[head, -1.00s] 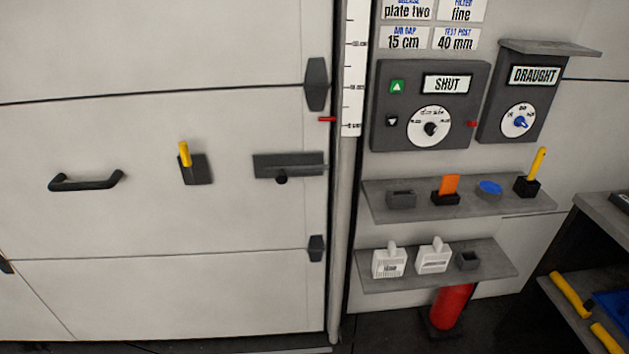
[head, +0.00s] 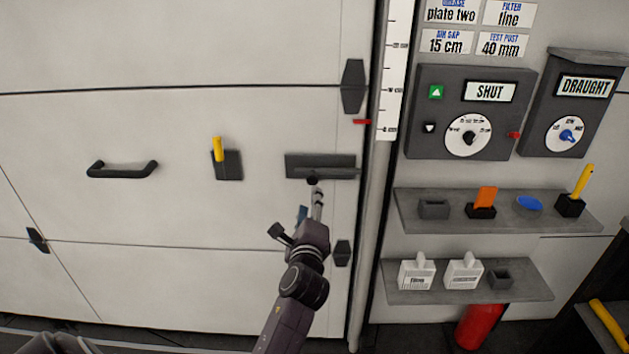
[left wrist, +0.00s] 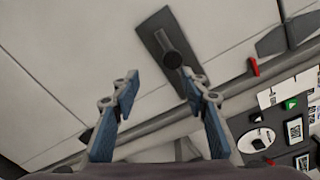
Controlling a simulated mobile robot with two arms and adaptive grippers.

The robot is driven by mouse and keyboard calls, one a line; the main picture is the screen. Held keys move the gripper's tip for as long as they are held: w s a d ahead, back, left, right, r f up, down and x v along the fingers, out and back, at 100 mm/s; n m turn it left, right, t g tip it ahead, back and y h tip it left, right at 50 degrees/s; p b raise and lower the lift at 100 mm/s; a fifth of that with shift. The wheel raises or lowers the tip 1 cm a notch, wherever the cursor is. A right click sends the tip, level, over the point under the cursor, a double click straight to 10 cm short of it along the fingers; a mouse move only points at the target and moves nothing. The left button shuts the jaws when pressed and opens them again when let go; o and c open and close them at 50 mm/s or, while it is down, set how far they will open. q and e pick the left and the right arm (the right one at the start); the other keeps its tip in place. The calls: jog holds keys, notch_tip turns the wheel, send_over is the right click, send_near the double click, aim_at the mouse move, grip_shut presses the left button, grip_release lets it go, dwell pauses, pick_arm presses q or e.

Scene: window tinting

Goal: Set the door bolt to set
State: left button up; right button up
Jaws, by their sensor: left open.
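The door bolt (head: 320,162) is a dark grey plate on the white door, with a bar running right toward the door's edge and a round black knob (head: 312,180) at its lower side. In the left wrist view the bolt plate (left wrist: 154,36) and its knob (left wrist: 173,60) lie just beyond the fingers. My left gripper (head: 311,200) is just below the knob in the head view. In the left wrist view the left gripper (left wrist: 160,84) is open and empty, its blue-padded fingers apart. Contact with the knob cannot be told. My right gripper is not in view.
A black handle (head: 122,170) and a yellow-tipped lever (head: 219,150) are on the door left of the bolt. Dark hinge-like blocks (head: 353,86) sit near its right edge. A control panel (head: 430,110) and shelves (head: 410,216) with small items stand to the right.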

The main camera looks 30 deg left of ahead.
aim_at(312, 181)
pick_arm(q)
jog(key=shift+m+t, duration=0.3)
jog(key=shift+m, duration=0.3)
jog(key=x, duration=0.3)
jog(key=r+x, duration=0.1)
jog(key=x, duration=0.4)
jog(key=shift+w+r, duration=0.35)
jog(key=shift+r, duration=0.05)
jog(key=shift+c, duration=0.2)
grip_shut()
